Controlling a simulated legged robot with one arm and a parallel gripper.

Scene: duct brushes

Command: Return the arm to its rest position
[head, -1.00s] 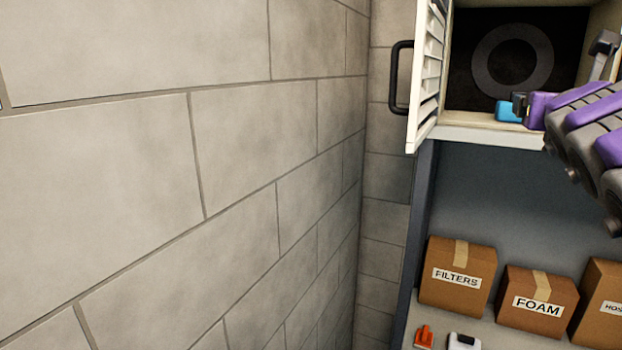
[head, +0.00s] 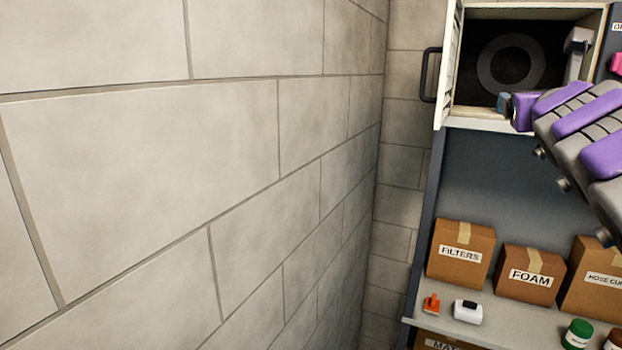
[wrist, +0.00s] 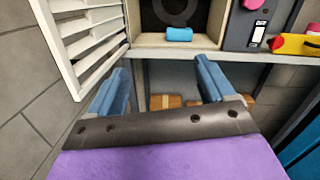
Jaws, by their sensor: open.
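My gripper (wrist: 163,82) is open, with its two blue fingers apart and nothing between them in the wrist view. In the head view my purple and grey arm reaches in from the right, and the gripper end (head: 520,110) is in front of the duct opening's lower edge. The duct box (head: 560,14) has a dark inside with a grey ring (head: 485,64). A light blue block (wrist: 179,34) lies on its floor in the wrist view, ahead of and apart from the fingers. In the head view my gripper mostly hides that spot.
The louvred door (wrist: 85,40) stands open on the left, with a dark handle (head: 430,75). A grey panel (wrist: 252,25) with a pink knob is to the right. Cardboard boxes (head: 460,255) stand on the shelf below. A block wall (head: 180,180) fills the left.

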